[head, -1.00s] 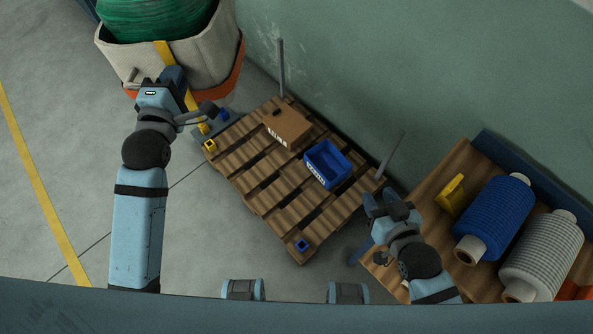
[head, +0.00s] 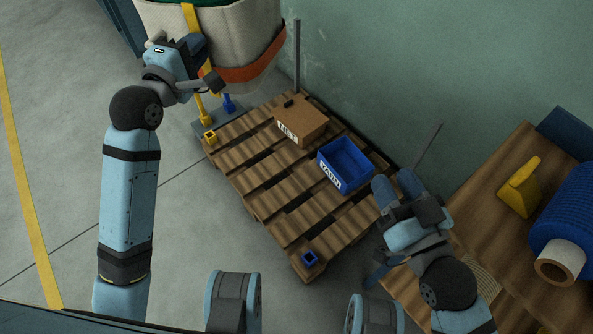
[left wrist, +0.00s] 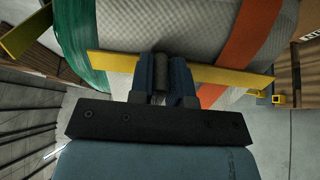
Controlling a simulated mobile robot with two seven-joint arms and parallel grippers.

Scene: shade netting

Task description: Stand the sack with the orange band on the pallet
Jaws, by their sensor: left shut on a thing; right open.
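The sack (head: 235,50) is pale woven cloth with an orange band (head: 250,74) low on its side and a yellow strap. It is at the upper left, by the far left corner of the pallet (head: 265,186). The head view does not show clearly whether it is raised. My left gripper (head: 193,46) is shut at the sack's side on a grey handle-like part, in front of the yellow strap. My right gripper (head: 397,186) is open and empty by the pallet's right edge.
Grey poles stand at the back (head: 297,60) and right (head: 428,147). A wooden table (head: 480,220) holds a blue roll. The pallet's near-left slats are bare.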

